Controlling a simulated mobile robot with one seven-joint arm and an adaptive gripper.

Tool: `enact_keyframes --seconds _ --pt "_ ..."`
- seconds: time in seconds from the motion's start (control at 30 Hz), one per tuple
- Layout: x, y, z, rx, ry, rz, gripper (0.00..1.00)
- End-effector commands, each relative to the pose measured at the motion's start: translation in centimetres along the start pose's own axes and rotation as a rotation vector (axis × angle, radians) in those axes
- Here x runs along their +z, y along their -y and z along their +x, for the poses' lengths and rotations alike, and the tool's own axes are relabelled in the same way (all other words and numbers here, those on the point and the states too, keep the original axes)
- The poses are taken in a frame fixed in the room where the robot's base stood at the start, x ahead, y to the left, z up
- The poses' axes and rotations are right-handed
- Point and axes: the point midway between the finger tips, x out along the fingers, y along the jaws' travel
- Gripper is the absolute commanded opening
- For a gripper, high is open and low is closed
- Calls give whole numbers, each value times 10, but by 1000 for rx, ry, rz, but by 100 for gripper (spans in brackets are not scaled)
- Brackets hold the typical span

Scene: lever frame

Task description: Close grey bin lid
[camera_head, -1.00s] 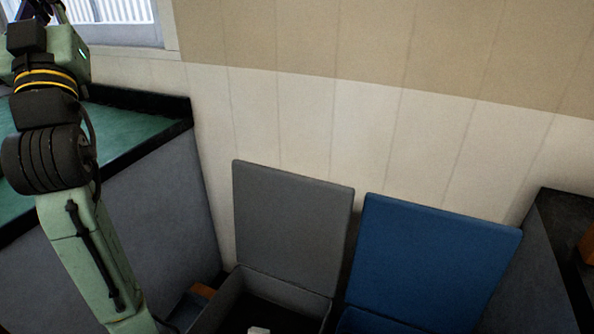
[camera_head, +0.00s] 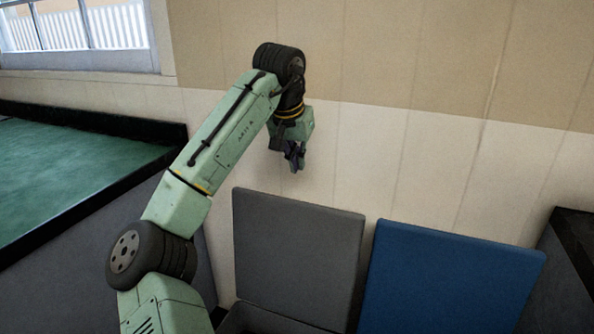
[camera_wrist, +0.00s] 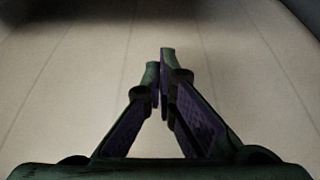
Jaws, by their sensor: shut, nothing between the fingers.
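The grey bin lid (camera_head: 298,255) stands open and upright against the wall in the head view. The top of the grey bin (camera_head: 262,320) shows below it at the bottom edge; the rest is cut off. My gripper (camera_head: 297,168) is above the lid's top edge, near the wall, apart from the lid and pointing down. In the wrist view my gripper (camera_wrist: 163,62) is shut and empty, with only the panelled wall beyond it. The lid is not visible in the wrist view.
A blue lid (camera_head: 450,280) stands open just right of the grey one. A green-topped table (camera_head: 70,185) with a dark rim is at the left. A dark cabinet (camera_head: 570,250) is at the right. The wall (camera_head: 400,160) closes off the back.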

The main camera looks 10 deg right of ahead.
Motion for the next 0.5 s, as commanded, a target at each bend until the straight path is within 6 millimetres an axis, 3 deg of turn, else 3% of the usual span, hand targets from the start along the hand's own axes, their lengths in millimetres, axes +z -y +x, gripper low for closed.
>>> enact_keyframes --seconds 0.4,0.5 --pt "-1 0 86 0 -2 0 0" --pt "15 2 78 -3 -6 1 0"
